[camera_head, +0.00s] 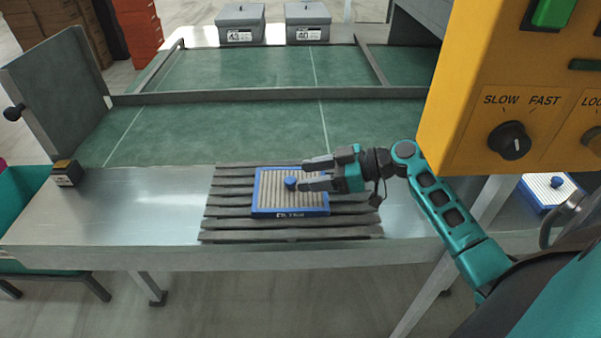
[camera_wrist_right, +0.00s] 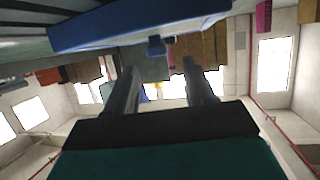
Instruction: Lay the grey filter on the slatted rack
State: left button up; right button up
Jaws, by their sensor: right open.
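A filter with a blue frame, pale grey pleats (camera_head: 265,192) and a blue knob (camera_head: 290,183) lies flat on the dark slatted rack (camera_head: 228,205). Its blue edge (camera_wrist_right: 110,30) and knob (camera_wrist_right: 157,45) show at the top of the right wrist view. My right gripper (camera_head: 303,175) is open and empty, above the right part of the filter. In the right wrist view, my right gripper's fingertips (camera_wrist_right: 160,65) are spread, with the knob just beyond them and apart from them. The left gripper is not in view.
A second blue-framed filter (camera_head: 548,190) lies at the far right. A yellow control box (camera_head: 470,110) hangs at the upper right. Green belts (camera_head: 230,130) run behind; two grey boxes (camera_head: 240,22) stand at the back.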

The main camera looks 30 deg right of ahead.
jog(key=v, duration=0.4)
jog(key=shift+r, duration=0.1)
jog(key=shift+s+d+r, duration=0.15)
jog(key=shift+d+r, duration=0.05)
jog(key=shift+d, duration=0.05)
